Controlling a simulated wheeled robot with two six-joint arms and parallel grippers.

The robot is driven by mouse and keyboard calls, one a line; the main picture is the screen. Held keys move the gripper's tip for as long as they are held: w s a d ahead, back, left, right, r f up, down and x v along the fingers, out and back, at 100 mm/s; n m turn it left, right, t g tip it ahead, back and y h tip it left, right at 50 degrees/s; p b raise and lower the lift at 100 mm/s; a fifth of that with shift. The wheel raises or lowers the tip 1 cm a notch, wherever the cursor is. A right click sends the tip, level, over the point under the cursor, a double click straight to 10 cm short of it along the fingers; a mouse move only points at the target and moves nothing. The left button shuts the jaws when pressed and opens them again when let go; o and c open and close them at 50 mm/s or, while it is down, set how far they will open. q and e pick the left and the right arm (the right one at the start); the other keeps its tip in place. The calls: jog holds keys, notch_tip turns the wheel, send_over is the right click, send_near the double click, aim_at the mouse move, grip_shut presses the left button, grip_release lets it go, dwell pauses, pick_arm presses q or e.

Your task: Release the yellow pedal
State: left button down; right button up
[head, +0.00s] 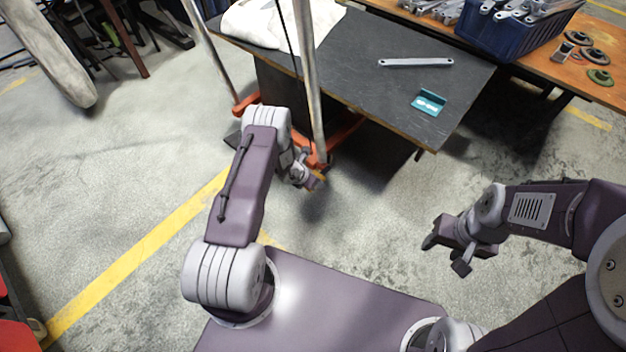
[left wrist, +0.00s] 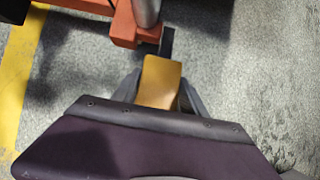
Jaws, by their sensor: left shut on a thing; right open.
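The yellow pedal (left wrist: 161,82) shows in the left wrist view, at the foot of an orange-framed stand (left wrist: 125,22). My left gripper (left wrist: 160,95) is shut on the pedal, with a dark finger on each side of it. In the head view my left gripper (head: 311,183) is low by the orange base, and only a small bit of yellow shows there. My right gripper (head: 447,252) is open and empty above the floor at the right, well away from the pedal.
A dark table (head: 400,92) bears a grey bracket (head: 416,63), a teal piece (head: 429,102) and a white cloth (head: 268,22). Metal posts (head: 309,80) rise in front of it. A blue crate (head: 515,36) stands on an orange bench. Floor between my arms is clear.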

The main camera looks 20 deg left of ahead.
pick_arm(q)
jog(key=c, duration=0.9)
grip_release()
jog(key=shift+w+r, duration=0.5)
jog(key=o, duration=0.3)
jog(key=shift+d+r, duration=0.1)
jog(key=shift+s+f, duration=0.2)
jog(key=p+v, duration=0.5)
jog(key=v, duration=0.3)
jog(key=shift+p, duration=0.35)
jog(key=shift+s+r, duration=0.35)
jog(key=shift+r, duration=0.1)
